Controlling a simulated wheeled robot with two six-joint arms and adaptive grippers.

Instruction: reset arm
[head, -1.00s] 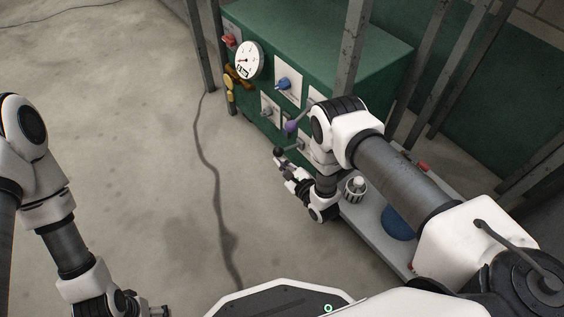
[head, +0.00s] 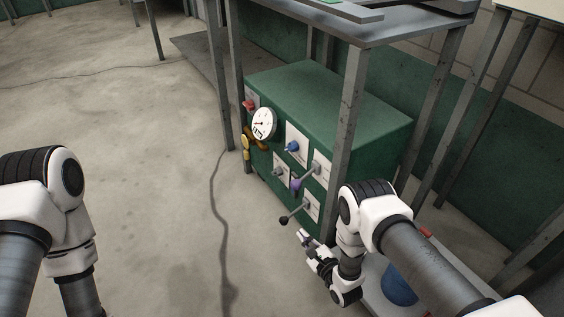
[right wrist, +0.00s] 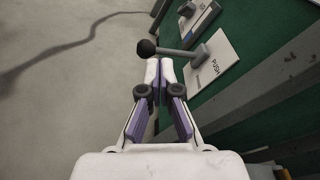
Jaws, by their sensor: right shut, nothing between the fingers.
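My right gripper (head: 303,236) is shut and empty, in front of the green cabinet's lower front edge. In the right wrist view, its fingertips (right wrist: 160,68) are together, just below a lever (right wrist: 185,52) with a black ball knob, mounted on a white plate marked PUSH. I cannot tell whether they touch it. In the head view the same black knob (head: 284,220) shows just above and left of the gripper. My left arm (head: 55,225) comes in from the left, and its gripper is out of the picture.
The green cabinet (head: 345,105) carries a round gauge (head: 264,124), a blue knob (head: 293,147), a red switch (head: 249,105) and a purple-handled lever (head: 296,184). Metal rack posts (head: 352,110) stand around it. A blue round thing (head: 399,287) lies beside my right arm. Open floor (head: 130,120) lies left.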

